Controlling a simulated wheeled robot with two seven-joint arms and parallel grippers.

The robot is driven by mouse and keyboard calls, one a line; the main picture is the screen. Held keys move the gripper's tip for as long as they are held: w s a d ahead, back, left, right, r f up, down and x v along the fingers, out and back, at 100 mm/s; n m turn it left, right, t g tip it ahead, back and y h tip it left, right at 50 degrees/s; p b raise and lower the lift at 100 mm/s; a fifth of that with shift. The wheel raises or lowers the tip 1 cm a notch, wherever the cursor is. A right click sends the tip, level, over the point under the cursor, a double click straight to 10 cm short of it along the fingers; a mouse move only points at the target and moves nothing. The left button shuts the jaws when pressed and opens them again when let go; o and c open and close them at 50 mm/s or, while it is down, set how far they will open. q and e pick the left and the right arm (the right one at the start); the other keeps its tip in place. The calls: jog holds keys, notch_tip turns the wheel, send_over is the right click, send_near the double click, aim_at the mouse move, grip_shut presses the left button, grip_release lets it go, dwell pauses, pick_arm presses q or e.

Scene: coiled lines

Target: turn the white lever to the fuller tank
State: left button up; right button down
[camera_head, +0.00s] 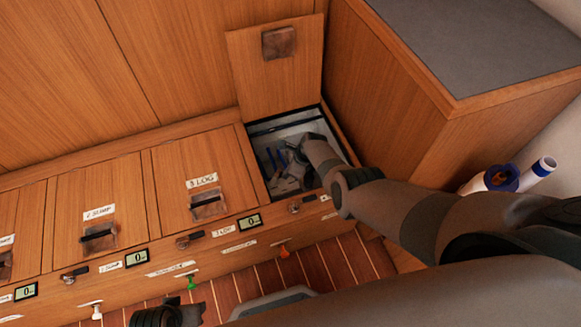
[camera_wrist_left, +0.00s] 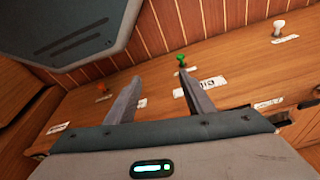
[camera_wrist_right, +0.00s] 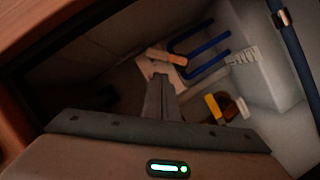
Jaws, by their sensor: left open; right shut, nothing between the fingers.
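The white lever (camera_head: 97,311) sticks out of the wooden front at lower left in the head view; it also shows at upper right in the left wrist view (camera_wrist_left: 279,27). Small displays (camera_head: 25,291), (camera_head: 136,257) and (camera_head: 249,221) sit along the front; I cannot read their full figures. My left gripper (camera_wrist_left: 160,73) is open and empty, with the green lever (camera_wrist_left: 181,60) beyond its fingers and the white lever off to their right. My right gripper (camera_head: 290,180) is down inside the open locker, shut and empty in the right wrist view (camera_wrist_right: 161,78).
The raised lid (camera_head: 300,78) stands behind the open locker. Blue-handled tools (camera_wrist_right: 210,66) and a yellow item (camera_wrist_right: 213,107) lie inside. An orange lever (camera_head: 284,252) is at right on the front. Closed lids (camera_head: 225,165) lie to the left. Rolls (camera_head: 500,178) stand at far right.

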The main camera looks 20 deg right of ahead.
pick_arm(q)
notch_tip(320, 180, down, 11)
jog(key=a+p, duration=0.1)
jog(key=p, duration=0.2)
jog(key=shift+s+p, duration=0.35)
jog(key=shift+s, duration=0.1)
dwell(0.4)
